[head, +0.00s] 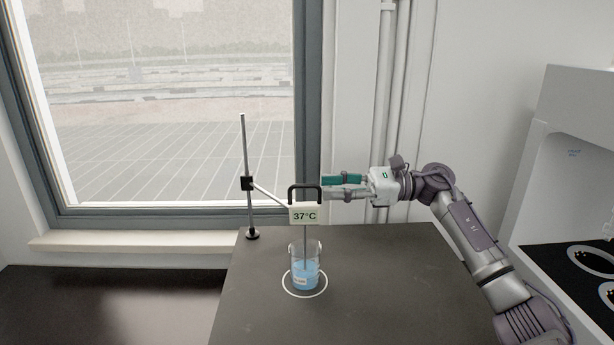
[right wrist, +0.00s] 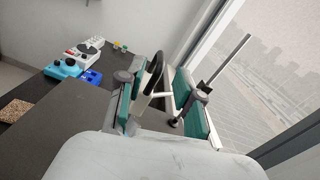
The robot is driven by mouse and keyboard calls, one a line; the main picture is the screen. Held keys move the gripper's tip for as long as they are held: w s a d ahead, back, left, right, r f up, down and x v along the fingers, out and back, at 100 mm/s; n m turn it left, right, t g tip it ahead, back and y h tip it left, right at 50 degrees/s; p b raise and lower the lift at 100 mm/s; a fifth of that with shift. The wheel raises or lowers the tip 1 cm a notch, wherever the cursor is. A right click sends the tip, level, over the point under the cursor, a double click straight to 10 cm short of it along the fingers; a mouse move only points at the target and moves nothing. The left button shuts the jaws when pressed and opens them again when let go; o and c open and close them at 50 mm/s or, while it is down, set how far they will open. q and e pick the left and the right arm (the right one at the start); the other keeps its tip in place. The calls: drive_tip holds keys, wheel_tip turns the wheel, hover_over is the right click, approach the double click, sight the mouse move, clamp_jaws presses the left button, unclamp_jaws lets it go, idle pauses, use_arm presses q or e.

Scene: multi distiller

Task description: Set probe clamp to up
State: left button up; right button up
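The probe clamp is a white box (head: 304,213) reading "37°C" with a black arched handle (head: 304,187). A thin arm joins it to a metal stand (head: 246,150) with a black collar. Its probe reaches down into a glass beaker (head: 306,268) of blue liquid. My right gripper (head: 330,187) is just right of the handle in the head view. In the right wrist view its teal-padded fingers (right wrist: 155,92) are apart, with the black handle (right wrist: 154,72) showing between them. Contact with the handle cannot be told. My left gripper is not in view.
The beaker stands inside a white ring (head: 291,292) on a dark table (head: 370,290). A window (head: 165,110) is behind. A white cabinet (head: 580,130) is at the right. Blue and white devices (right wrist: 82,58) show in the right wrist view.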

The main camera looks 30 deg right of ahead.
sight(308, 187)
drive_tip(key=p+x, duration=0.1)
drive_tip(key=x, duration=0.3)
drive_tip(key=shift+a+r+p, duration=0.15)
drive_tip(key=shift+r+p, duration=0.05)
drive_tip(key=shift+p, duration=0.1)
drive_tip(key=shift+w+a+f, duration=0.15)
drive_tip(key=shift+w+a, duration=0.15)
drive_tip(key=shift+a, duration=0.2)
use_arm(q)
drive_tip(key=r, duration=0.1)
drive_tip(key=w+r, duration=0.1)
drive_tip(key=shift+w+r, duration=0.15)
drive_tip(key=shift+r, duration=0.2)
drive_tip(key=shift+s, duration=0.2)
use_arm(e)
clamp_jaws()
